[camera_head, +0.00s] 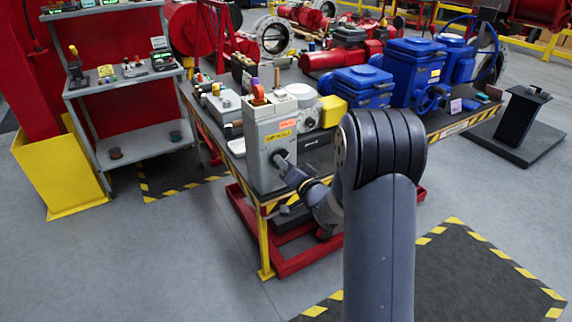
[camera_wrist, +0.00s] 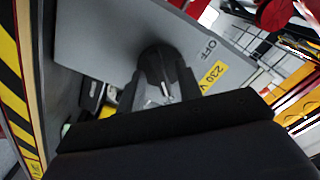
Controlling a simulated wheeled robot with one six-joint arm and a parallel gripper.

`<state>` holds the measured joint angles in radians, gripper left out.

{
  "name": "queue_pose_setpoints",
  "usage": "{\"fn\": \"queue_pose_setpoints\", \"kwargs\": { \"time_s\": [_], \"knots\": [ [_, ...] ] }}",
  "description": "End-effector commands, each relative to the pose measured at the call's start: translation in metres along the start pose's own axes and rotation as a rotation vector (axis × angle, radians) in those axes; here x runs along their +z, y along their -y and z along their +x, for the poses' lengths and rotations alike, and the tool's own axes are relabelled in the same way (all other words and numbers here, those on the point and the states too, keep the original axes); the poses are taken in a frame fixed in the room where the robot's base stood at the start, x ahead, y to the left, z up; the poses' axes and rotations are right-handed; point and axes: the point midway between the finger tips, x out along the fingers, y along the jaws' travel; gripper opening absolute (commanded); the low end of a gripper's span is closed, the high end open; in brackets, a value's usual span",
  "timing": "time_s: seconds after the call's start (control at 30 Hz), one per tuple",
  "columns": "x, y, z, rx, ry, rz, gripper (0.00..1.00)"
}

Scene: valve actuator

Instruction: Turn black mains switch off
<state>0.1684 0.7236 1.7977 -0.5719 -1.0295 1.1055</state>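The black mains switch (camera_wrist: 160,62) is a round knob on the side of a grey box (camera_head: 262,145). In the wrist view, "OFF" is printed on the panel to the upper right of the knob, and a yellow "230 V" label sits to its right. My gripper (camera_wrist: 161,82) is at the knob, with one dark finger on each side of it and a gap between them. I cannot tell whether the fingers press on it. In the head view, my gripper (camera_head: 284,164) reaches the box's right face, and the switch is small and partly covered.
The box stands at the near corner of a workbench with a striped edge (camera_head: 455,129). Blue actuators (camera_head: 412,68) and a yellow block (camera_head: 333,110) stand behind it. A grey shelf cart (camera_head: 140,148) is at the left.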

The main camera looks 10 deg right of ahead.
Motion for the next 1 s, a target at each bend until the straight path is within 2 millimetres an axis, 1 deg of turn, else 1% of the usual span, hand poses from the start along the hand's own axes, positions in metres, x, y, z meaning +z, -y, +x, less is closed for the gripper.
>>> {"fn": "queue_pose_setpoints", "kwargs": {
  "time_s": [0.1,0.13,0.53,0.8,1.0],
  "knots": [
    [0.0001,0.0000,-0.0002,0.000,0.000,0.000,0.34],
    [0.0001,0.0000,-0.0002,0.000,0.000,0.000,0.32],
    [0.0000,0.0001,-0.0005,0.000,0.000,0.000,0.00],
    [0.0003,-0.0003,-0.0005,0.000,0.000,-0.005,0.00],
    [0.0014,-0.0016,-0.0006,-0.002,-0.002,-0.055,0.00]
  ]
}}
